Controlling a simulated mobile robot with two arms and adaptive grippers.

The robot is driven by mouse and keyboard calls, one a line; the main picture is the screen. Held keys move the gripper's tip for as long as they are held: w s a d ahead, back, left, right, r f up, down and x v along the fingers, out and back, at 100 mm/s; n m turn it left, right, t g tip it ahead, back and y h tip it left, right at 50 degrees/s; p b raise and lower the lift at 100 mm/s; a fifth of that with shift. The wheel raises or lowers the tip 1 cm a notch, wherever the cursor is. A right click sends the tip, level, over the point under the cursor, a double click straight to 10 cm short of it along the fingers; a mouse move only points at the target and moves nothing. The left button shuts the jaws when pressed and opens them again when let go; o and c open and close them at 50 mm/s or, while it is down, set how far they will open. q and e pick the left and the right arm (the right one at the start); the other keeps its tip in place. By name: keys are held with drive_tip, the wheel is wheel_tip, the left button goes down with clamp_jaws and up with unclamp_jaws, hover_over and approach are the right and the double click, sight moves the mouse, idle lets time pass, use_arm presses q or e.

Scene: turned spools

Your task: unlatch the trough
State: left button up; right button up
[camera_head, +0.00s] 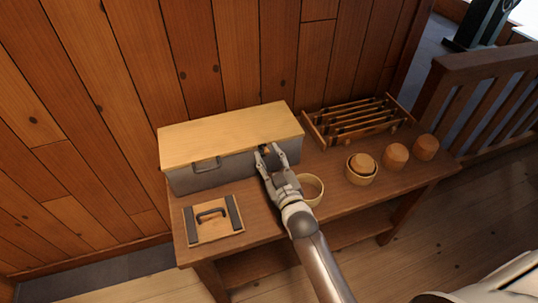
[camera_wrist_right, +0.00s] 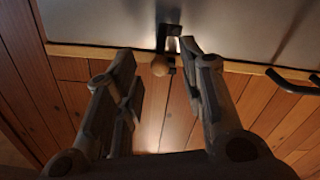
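The trough (camera_head: 210,176) is a grey box with a light wooden lid (camera_head: 228,134), closed, at the back left of the table. A handle (camera_head: 206,164) is on its front. Near the front's right end is a dark latch with a round wooden knob, seen clearly in the right wrist view (camera_wrist_right: 160,66). My right gripper (camera_head: 268,155) is at the latch. In the right wrist view its fingers are apart, one on each side of the knob, with gaps visible; contact cannot be told. The latch is partly hidden by the fingers in the head view. My left gripper is out of view.
On the table (camera_head: 340,202) are a flat board with a handle (camera_head: 213,218), an empty round ring or bowl (camera_head: 311,189), a wooden piece in a cup (camera_head: 361,168), two round wooden pieces (camera_head: 396,156) and a slatted rack (camera_head: 358,120). A plank wall stands behind.

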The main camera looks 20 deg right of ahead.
drive_tip(key=shift+w, duration=0.45)
clamp_jaws()
